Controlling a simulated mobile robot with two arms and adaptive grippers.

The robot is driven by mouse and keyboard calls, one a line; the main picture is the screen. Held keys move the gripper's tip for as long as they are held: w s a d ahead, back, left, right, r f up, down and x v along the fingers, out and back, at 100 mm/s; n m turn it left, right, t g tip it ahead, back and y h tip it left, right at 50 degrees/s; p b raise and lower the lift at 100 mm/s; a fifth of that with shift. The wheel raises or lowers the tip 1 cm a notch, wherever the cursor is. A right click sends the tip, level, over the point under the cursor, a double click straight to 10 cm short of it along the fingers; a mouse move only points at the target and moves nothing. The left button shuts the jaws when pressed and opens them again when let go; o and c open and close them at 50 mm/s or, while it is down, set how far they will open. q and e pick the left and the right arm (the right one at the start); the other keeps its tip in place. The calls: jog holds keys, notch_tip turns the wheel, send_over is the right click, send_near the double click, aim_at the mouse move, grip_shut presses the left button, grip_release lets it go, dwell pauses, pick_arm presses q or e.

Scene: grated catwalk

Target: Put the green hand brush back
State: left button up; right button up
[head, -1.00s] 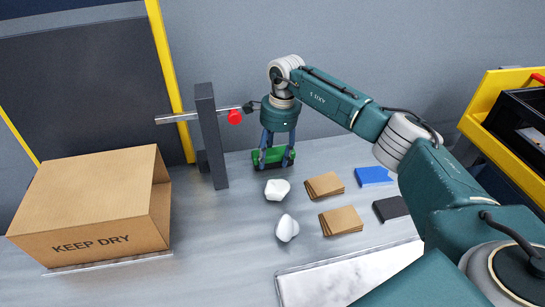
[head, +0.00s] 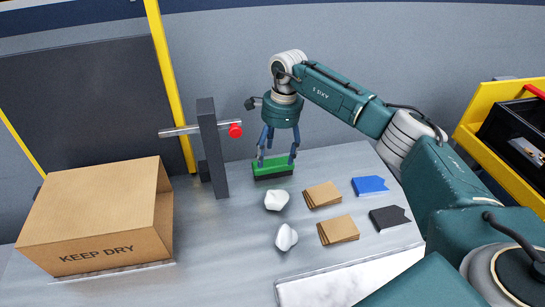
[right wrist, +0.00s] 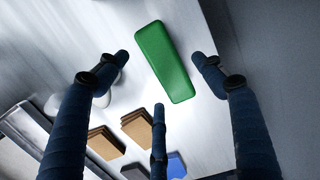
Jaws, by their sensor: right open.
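The green hand brush (head: 273,168), with a green top and a dark underside, lies flat on the grey worktop near the back wall. It also shows in the right wrist view (right wrist: 166,62), top side up. My right gripper (head: 277,161) points down just above the brush with its fingers spread. In the right wrist view the fingers (right wrist: 160,60) are apart, with the brush showing between and beyond them. They appear clear of it. My left gripper is not in view.
A dark post (head: 213,150) with a metal bar and red knob (head: 235,131) stands left of the brush. A KEEP DRY carton (head: 95,215) is farther left. White lumps (head: 276,200), cardboard pieces (head: 322,194), a blue piece (head: 370,186) and a black piece (head: 389,217) lie in front and right.

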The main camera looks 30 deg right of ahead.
aim_at(277, 164)
notch_tip(277, 164, up, 7)
jog(key=p, duration=0.3)
jog(key=shift+s+d, duration=0.15)
jog(key=shift+d, duration=0.25)
jog(key=shift+f, duration=0.1)
